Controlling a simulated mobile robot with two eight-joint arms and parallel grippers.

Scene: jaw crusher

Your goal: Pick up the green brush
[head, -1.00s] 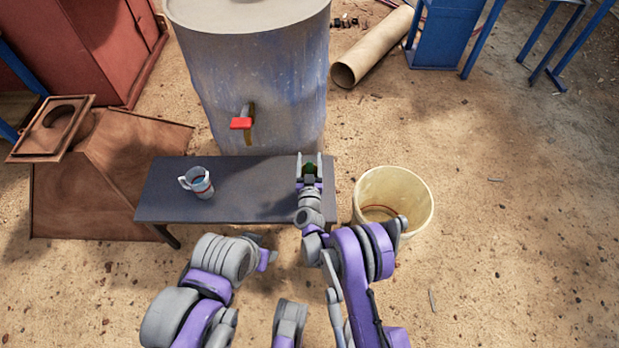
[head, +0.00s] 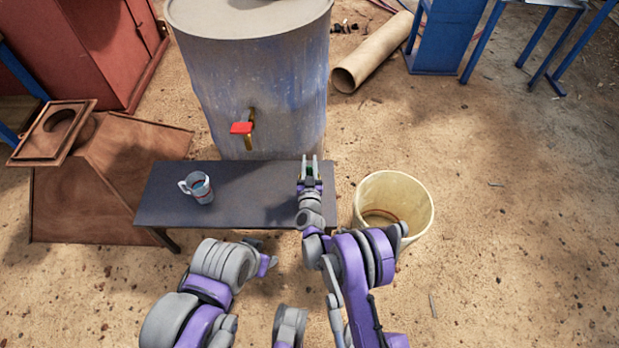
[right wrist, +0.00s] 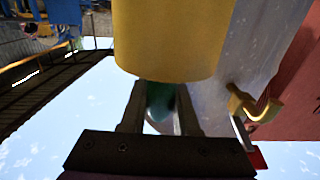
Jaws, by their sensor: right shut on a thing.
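My right gripper (head: 310,162) is shut on the green brush, above the right end of the dark table. In the right wrist view, part of the green brush (right wrist: 160,102) shows between the two fingers. A large yellow rounded shape (right wrist: 165,35) lies right against it in that view; it looks like the brush's bristle end, but I cannot be sure. In the head view the brush is mostly hidden by the gripper.
The dark table (head: 240,190) holds a grey mug (head: 199,187) at its left. A metal barrel (head: 255,85) with a red-handled tap (head: 242,128) stands behind. A cream bucket (head: 412,225) stands right of the table. Open ground lies further right.

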